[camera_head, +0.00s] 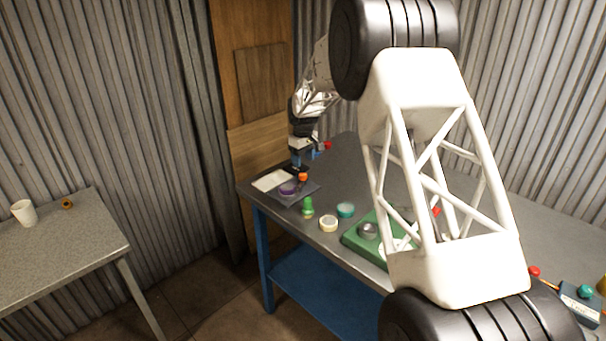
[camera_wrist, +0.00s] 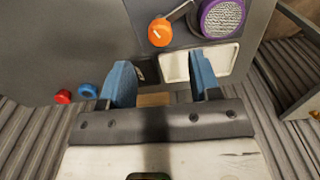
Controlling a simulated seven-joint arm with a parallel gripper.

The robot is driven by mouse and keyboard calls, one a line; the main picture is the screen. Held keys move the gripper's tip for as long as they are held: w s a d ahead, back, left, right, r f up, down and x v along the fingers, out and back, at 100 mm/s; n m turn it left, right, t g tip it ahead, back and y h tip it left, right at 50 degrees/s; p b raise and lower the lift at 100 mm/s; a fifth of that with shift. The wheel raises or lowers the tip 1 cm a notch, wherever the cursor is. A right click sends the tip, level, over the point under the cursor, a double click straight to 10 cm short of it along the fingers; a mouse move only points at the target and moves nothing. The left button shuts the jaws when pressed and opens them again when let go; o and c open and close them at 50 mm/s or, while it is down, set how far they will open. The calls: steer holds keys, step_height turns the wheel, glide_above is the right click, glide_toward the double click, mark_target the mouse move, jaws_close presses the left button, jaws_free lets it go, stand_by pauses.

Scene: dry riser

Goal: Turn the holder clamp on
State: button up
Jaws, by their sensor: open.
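My gripper (camera_wrist: 163,78) is open, its two blue fingers apart with nothing between them. In the head view my gripper (camera_head: 298,167) is low over the far left end of the workbench, beside a dark grey plate. An orange round knob (camera_wrist: 161,32) with a thin metal rod is on that plate, ahead of the fingers and apart from them; it also shows in the head view (camera_head: 303,177). A purple ring around a grey mesh disc (camera_wrist: 222,17) is beside it. I cannot tell which part is the holder clamp, nor its setting.
A cream tray (camera_wrist: 177,66) lies close to the right finger. Red (camera_wrist: 63,96) and blue (camera_wrist: 87,90) knobs are left of my gripper. A green bottle-like item (camera_head: 308,207), tape rolls (camera_head: 328,223) and a green base (camera_head: 353,235) stand along the bench. My arm hides the middle.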

mark_target(303, 174)
steer(key=shift+f, duration=3.25)
steer(key=shift+c, duration=0.5)
steer(key=c, duration=0.8)
steer(key=shift+m, duration=2.6)
